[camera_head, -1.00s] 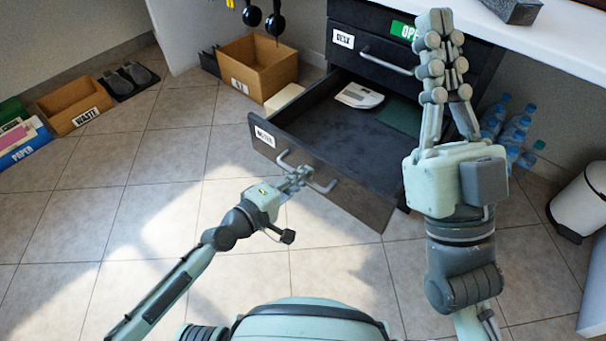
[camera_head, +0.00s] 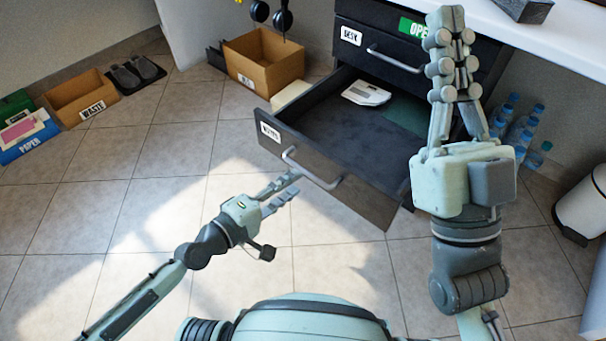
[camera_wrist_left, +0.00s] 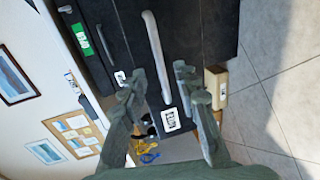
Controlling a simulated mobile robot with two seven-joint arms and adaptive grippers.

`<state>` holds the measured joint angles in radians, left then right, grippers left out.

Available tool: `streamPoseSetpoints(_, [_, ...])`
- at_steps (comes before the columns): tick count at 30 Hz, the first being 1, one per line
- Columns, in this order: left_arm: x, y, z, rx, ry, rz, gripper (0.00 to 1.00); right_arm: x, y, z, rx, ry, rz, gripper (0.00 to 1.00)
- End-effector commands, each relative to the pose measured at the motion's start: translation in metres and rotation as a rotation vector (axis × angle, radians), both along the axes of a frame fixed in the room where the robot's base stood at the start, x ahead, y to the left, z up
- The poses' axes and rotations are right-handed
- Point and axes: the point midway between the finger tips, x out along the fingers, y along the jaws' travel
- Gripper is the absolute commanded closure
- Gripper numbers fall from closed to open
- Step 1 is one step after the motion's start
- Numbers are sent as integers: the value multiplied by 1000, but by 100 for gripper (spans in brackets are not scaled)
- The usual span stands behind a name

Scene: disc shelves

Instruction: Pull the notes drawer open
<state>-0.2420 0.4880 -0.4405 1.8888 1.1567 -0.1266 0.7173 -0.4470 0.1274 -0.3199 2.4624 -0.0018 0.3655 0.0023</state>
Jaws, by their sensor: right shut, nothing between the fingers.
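The notes drawer (camera_head: 360,200) is pulled well out of the black cabinet; its label reads NOTES and its inside shows a white item and a dark green sheet. Its grey bar handle (camera_head: 318,176) is on the front face. My left gripper (camera_head: 295,182) is open and empty, just left of and in front of the handle, apart from it. In the left wrist view the open fingers (camera_wrist_left: 163,85) show with the drawer's handle (camera_wrist_left: 155,55) beyond them. My right gripper (camera_head: 446,18) is shut and empty, raised in front of the cabinet's right side.
A closed drawer labelled DESK (camera_head: 385,50) is above. A cardboard box (camera_head: 265,65) stands left of the cabinet, water bottles (camera_head: 520,130) and a white bin (camera_head: 585,205) to the right. WASTE (camera_head: 80,100) and PAPER (camera_head: 25,140) boxes are far left. The tiled floor between is clear.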

Motion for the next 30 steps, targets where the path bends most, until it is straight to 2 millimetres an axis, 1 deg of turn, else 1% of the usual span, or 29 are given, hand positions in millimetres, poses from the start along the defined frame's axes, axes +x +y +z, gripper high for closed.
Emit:
streamPoseSetpoints(1, [-10, 8, 1, 5, 1, -2, 69, 0, 0, 0, 0, 0, 0, 100])
streamPoseSetpoints(4, [-25, 18, 5, 3, 2, -3, 69, 0, 0, 0, -1, 0, 0, 100])
streamPoseSetpoints(10, [-41, 30, 10, 2, 1, -2, 69, 0, 0, 0, -1, 0, 0, 100])
streamPoseSetpoints(15, [-45, 32, 12, -1, 0, 0, 69, 0, 0, 0, -1, 0, 0, 100])
streamPoseSetpoints(28, [-44, 32, 12, -1, 0, 0, 69, 0, 0, 0, -1, 0, 0, 100])
streamPoseSetpoints(30, [-44, 30, 14, 1, -11, 1, 69, 0, 0, 0, -1, -1, 0, 100])
